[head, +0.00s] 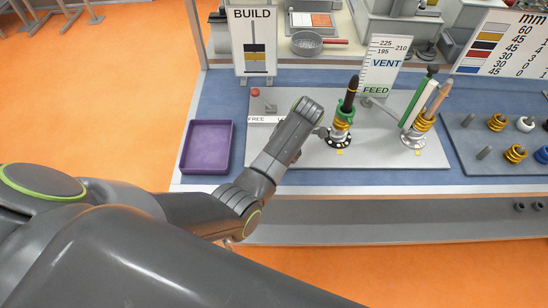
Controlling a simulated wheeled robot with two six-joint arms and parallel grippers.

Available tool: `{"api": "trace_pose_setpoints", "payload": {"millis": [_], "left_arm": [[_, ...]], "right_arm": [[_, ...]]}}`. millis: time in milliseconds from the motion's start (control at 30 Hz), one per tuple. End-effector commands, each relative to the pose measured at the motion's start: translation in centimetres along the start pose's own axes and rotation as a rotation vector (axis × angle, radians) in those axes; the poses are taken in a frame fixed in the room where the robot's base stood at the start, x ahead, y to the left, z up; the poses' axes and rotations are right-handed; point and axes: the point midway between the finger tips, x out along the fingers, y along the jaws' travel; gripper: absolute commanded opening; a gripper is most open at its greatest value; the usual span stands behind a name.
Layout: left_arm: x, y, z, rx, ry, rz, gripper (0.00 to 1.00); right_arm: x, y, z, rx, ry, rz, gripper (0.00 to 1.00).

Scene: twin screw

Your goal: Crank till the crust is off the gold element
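Two upright shafts stand on a grey plate. The left shaft has a black tip (350,92), a green part (343,113) and a gold element (341,125) above a dark, dotted base ring (340,139). The right shaft has a tan tip (438,97) and a gold element (422,123) low down. I cannot make out any crust or a clear crank. My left arm reaches in from the left, and my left gripper (323,132) is just left of the left shaft's base, mostly hidden by its wrist; its fingers cannot be read. My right gripper is not in view.
A purple tray (207,170) lies left of the plate (300,158). A BUILD card (252,62) and a VENT/FEED sign (386,66) stand behind. A red button (255,92) is at the plate's back left. A dark rack (480,174) with pegs and coloured elements is at right.

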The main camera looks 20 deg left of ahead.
Motion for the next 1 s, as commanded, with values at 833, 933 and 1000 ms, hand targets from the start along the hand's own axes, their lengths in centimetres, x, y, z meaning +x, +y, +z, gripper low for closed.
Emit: {"api": "trace_pose_setpoints", "payload": {"millis": [833,933,1000], "left_arm": [[-0.06,0.03,0.12,-0.015,-0.002,-0.006,0.47],[-0.09,0.04,0.08,-0.015,-0.001,-0.006,0.47],[-0.29,0.09,-0.04,-0.015,-0.001,-0.006,0.47]], "right_arm": [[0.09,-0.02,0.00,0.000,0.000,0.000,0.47],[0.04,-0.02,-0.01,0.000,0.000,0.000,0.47],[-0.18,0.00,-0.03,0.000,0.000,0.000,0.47]]}}
